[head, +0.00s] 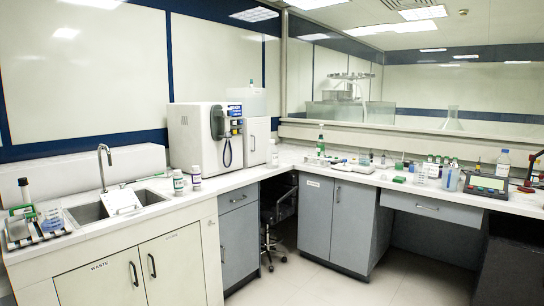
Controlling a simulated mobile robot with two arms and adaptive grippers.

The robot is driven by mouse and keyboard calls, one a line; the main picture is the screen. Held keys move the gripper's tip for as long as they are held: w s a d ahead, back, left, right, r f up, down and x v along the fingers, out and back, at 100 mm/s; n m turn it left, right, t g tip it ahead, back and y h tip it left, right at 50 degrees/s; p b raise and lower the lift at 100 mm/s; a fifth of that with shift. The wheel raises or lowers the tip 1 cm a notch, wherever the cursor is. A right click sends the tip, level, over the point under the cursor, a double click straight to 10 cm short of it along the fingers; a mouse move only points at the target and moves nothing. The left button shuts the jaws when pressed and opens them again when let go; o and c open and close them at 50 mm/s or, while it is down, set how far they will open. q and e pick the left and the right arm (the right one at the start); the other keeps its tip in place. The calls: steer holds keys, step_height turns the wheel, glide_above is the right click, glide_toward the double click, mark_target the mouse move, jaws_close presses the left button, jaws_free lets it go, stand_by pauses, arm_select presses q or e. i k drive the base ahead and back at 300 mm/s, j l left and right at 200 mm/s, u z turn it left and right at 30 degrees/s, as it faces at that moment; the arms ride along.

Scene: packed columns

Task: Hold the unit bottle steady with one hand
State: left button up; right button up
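Neither of my grippers is in the head view. Which item is the unit bottle I cannot tell. A white bottle with a green label (178,182) stands upright on the counter, right of the sink. A second white bottle with a dark label (196,176) stands upright close to its right. A green-capped bottle (321,142) stands farther back, near the corner of the bench. A clear bottle with a blue cap (502,165) stands at the far right. Nothing is seen holding any of them.
A sink (95,212) with a tap (104,165) is at the left, beside a rack of labware (37,227). A large white analyser (205,135) stands behind the two white bottles. Small items crowd the right bench (450,191). The floor (330,288) in front is clear.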

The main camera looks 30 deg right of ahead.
mark_target(271, 151)
steer(key=i+l+z, duration=0.85)
steer(key=i+z, duration=0.45)
steer(key=i+l, duration=0.1)
steer(key=i, duration=1)
steer(key=i+l+z, duration=0.1)
steer(key=i, duration=1)
